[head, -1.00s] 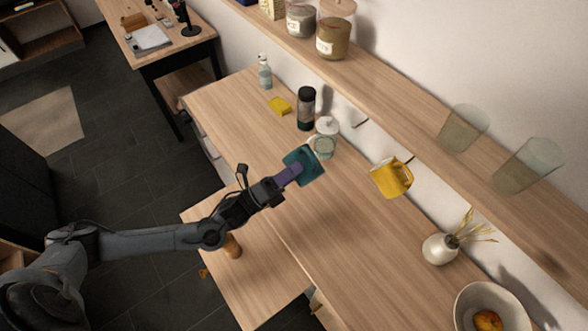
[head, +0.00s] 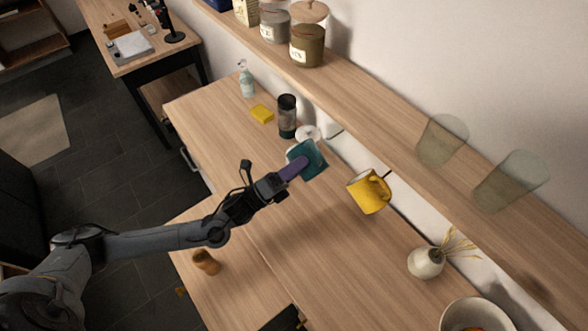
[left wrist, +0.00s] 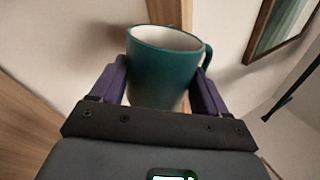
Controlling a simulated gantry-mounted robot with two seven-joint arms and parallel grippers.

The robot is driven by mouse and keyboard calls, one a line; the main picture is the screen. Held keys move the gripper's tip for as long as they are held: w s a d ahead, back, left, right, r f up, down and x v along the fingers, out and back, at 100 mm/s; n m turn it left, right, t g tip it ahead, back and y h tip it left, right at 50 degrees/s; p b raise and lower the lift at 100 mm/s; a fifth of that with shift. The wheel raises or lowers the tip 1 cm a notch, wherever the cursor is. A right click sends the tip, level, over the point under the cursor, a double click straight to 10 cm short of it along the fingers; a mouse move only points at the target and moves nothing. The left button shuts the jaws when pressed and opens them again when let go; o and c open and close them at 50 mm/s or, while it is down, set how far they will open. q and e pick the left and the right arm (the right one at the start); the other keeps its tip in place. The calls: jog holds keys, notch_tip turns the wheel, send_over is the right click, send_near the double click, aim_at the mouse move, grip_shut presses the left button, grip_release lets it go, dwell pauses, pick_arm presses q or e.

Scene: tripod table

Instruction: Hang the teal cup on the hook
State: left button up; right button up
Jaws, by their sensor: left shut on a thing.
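The teal cup (head: 311,158) is held above the long wooden counter, in front of the wall under the shelf. My left gripper (head: 292,168) is shut on it. In the left wrist view the cup (left wrist: 160,72) sits between the two purple fingers (left wrist: 160,92), with its pale inside showing and its handle at the right. A yellow mug (head: 368,192) hangs right of the cup, by a dark hook (head: 387,174) under the shelf. A free hook near the teal cup is too small to make out surely. My right gripper is not in view.
The wall shelf (head: 390,105) carries jars and two clear glasses (head: 441,141). A white vase (head: 425,262) stands farther right. The counter middle (head: 340,250) is clear.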

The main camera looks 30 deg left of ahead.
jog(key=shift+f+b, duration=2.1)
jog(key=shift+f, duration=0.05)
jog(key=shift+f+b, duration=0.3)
pick_arm(q)
jog(key=w+d+f, duration=0.1)
jog(key=w+d, duration=0.1)
jog(key=w, duration=0.6)
jog(key=shift+d+f, duration=0.25)
jog(key=shift+d, duration=0.15)
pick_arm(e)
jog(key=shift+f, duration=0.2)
pick_arm(q)
jog(key=o, duration=1.3)
jog(key=shift+f, duration=0.15)
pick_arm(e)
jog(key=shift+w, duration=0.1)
